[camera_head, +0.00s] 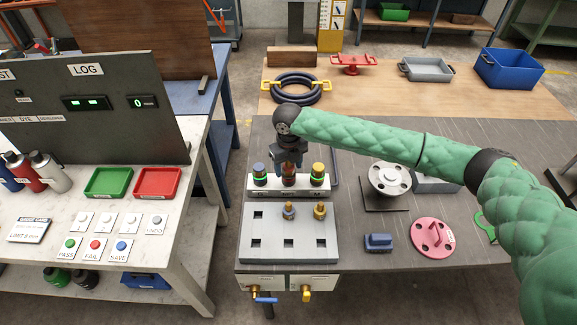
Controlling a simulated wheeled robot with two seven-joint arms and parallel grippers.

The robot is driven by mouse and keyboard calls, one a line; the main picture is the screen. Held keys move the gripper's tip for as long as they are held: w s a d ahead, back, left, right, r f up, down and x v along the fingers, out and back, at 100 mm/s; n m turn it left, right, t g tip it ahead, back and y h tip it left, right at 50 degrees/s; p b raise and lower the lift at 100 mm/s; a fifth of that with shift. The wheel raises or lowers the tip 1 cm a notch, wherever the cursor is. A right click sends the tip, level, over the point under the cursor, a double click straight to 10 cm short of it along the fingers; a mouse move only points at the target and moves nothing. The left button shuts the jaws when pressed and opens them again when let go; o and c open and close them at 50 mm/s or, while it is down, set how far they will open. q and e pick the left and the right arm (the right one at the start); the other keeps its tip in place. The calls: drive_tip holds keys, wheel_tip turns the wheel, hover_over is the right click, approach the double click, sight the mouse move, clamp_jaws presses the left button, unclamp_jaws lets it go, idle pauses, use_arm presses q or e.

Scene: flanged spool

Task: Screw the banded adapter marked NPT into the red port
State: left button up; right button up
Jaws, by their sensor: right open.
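A grey rack (271,241) with square holes stands in front. It holds a grey-and-brass adapter (288,210) and a brass adapter (320,210); its back-left hole is empty. Their bands and NPT marking are too small to read. My left gripper is out of view.
Right of the rack lie a blue block (378,242), a pink disc (433,238) and a silver flanged spool (390,178). Blue and yellow valve handles stick out below the front edge. A white bench (150,255) with trays and buttons stands at left.

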drive_tip(key=c, duration=1.2)
drive_tip(key=shift+r, duration=0.1)
drive_tip(key=shift+c, duration=0.3)
drive_tip(key=shift+r+m+p, duration=0.1)
drive_tip(key=shift+m+p, duration=0.75)
drive_tip(key=shift+m, duration=0.05)
drive_tip(key=m+p, duration=0.2)
drive_tip(key=m, duration=0.1)
drive_tip(key=shift+m, duration=0.6)
drive_tip(key=m, duration=0.3)
drive_tip(key=shift+f, duration=0.25)
drive_tip(key=m, duration=0.3)
